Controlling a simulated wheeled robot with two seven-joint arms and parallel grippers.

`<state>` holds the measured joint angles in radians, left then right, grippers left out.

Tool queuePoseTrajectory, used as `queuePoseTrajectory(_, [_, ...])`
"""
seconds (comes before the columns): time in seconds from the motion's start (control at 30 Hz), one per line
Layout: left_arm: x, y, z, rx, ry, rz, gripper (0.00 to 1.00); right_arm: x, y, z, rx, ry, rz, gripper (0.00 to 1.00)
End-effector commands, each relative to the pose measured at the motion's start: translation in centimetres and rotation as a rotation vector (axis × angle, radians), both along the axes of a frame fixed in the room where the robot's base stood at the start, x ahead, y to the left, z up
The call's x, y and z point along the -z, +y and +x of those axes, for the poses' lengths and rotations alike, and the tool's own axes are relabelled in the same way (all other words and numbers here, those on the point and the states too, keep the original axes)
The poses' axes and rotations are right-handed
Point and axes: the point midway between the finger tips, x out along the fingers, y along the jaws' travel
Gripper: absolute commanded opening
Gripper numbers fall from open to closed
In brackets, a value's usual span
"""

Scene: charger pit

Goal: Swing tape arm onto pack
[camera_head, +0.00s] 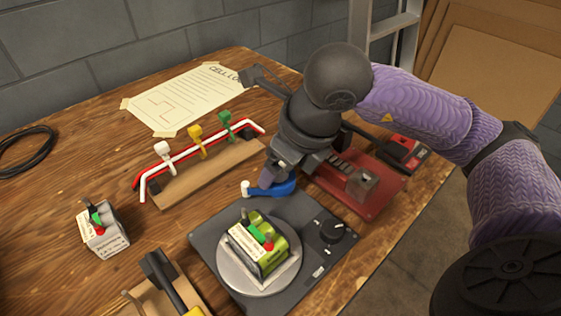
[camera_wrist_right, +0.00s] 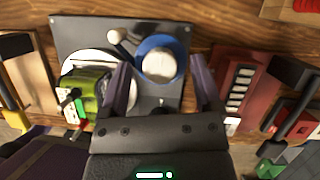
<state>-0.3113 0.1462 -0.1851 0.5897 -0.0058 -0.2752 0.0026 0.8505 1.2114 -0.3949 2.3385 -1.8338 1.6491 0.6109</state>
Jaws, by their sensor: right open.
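The green battery pack (camera_head: 268,240) sits on a round grey plate (camera_head: 232,279) on a dark base (camera_head: 210,238). It also shows in the right wrist view (camera_wrist_right: 90,86). The blue tape arm (camera_head: 277,189), with a white tip, is at the base's back edge. In the right wrist view its blue ring with a white centre (camera_wrist_right: 160,62) lies ahead between the two fingertips. My right gripper (camera_head: 273,174) is open right above the tape arm and hides part of it; its fingers (camera_wrist_right: 163,85) are apart, and I cannot tell whether they touch it. My left gripper is out of view.
A red tray (camera_head: 380,200) stands right of the base. A wooden rack (camera_head: 210,172) with white, yellow and green connectors is behind left. A second small pack (camera_head: 103,233) stands at left, and a black-handled tool (camera_head: 163,279) lies at the front. Bare table is between them.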

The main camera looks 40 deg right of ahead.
Motion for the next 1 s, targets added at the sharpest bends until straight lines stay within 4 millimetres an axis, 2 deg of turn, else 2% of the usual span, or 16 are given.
queuePoseTrajectory(0.03, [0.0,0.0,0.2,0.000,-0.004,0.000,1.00,0.0,0.0,0.0,0.000,0.000,0.000,0.81])
queuePoseTrajectory(0.4, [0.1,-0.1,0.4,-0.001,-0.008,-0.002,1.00,0.0,0.0,0.0,0.000,0.000,0.000,0.03])
queuePoseTrajectory(0.43, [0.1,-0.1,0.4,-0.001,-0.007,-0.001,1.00,0.0,0.0,0.0,0.000,0.000,0.000,0.00])
queuePoseTrajectory(0.77, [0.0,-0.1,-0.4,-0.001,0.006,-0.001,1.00,0.0,-0.1,0.0,-0.035,0.000,-0.001,0.00])
queuePoseTrajectory(1.0, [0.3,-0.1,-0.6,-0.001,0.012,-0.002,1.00,0.1,-0.2,0.1,-0.183,0.001,0.001,0.00])
